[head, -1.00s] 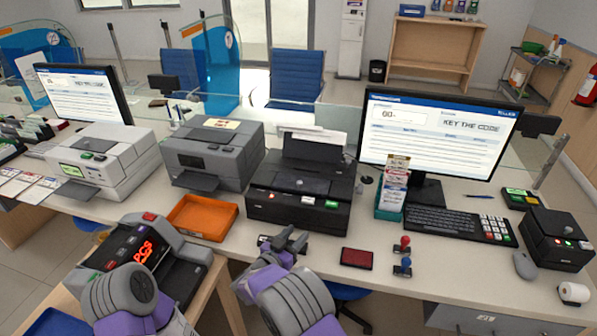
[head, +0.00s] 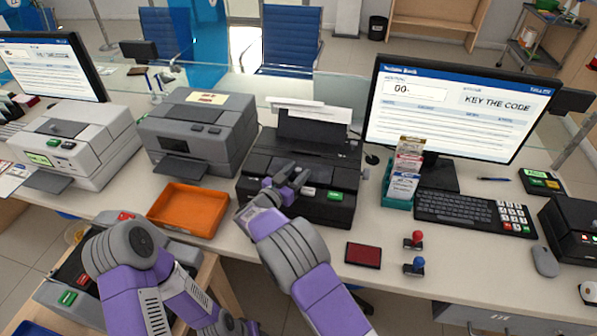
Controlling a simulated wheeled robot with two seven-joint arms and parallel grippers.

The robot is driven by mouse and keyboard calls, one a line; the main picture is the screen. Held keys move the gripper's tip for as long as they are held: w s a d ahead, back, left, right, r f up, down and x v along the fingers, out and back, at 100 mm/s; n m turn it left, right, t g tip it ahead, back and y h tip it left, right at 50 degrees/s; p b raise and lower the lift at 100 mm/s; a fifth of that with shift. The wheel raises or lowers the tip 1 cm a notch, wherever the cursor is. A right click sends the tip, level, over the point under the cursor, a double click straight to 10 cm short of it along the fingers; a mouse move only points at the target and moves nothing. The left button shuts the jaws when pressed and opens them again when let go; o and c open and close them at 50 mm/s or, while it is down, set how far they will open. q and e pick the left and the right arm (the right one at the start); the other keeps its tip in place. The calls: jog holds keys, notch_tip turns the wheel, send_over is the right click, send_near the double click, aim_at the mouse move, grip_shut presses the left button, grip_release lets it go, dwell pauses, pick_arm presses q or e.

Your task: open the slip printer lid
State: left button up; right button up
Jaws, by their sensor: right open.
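The black slip printer (head: 336,171) stands on the counter in the middle of the head view, with white paper (head: 322,114) at its raised back. Its top lid (head: 325,158) looks down, lying flat. A green button and a white button show on its front. My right gripper (head: 288,178) is open and empty, at the printer's front left edge. It hides part of the front; I cannot tell whether it touches. My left gripper (head: 236,324) is low at the bottom edge, partly cut off, its jaws unclear.
An orange tray (head: 188,209) lies left of the printer, with a grey printer (head: 200,135) behind it. A teal slip holder (head: 398,190) and a monitor (head: 458,125) stand to the right. A red ink pad (head: 363,255) and two stamps (head: 414,241) lie in front.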

jog(key=shift+w+d, duration=0.35)
jog(key=shift+w, duration=0.05)
jog(key=shift+c, duration=0.3)
grip_shut()
